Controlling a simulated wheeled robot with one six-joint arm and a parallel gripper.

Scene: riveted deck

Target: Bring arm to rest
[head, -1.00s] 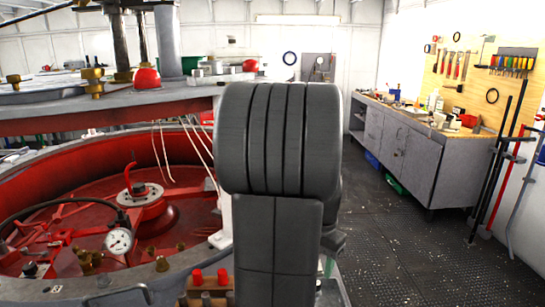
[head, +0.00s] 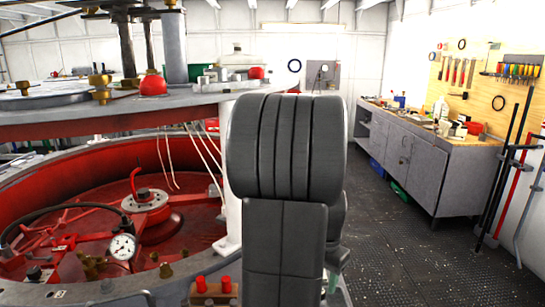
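My arm shows as a thick dark grey ribbed joint above a grey link, upright in the middle of the head view. My gripper is not in view. The arm hides part of the machine's right side and of the back wall.
A large round red machine (head: 60,180) with a pressure gauge (head: 123,246) and a grey upper deck (head: 60,122) fills the left. A grey workbench (head: 412,165) with tools stands along the right wall. Long bars (head: 508,170) lean at far right. The riveted floor (head: 410,255) between is clear.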

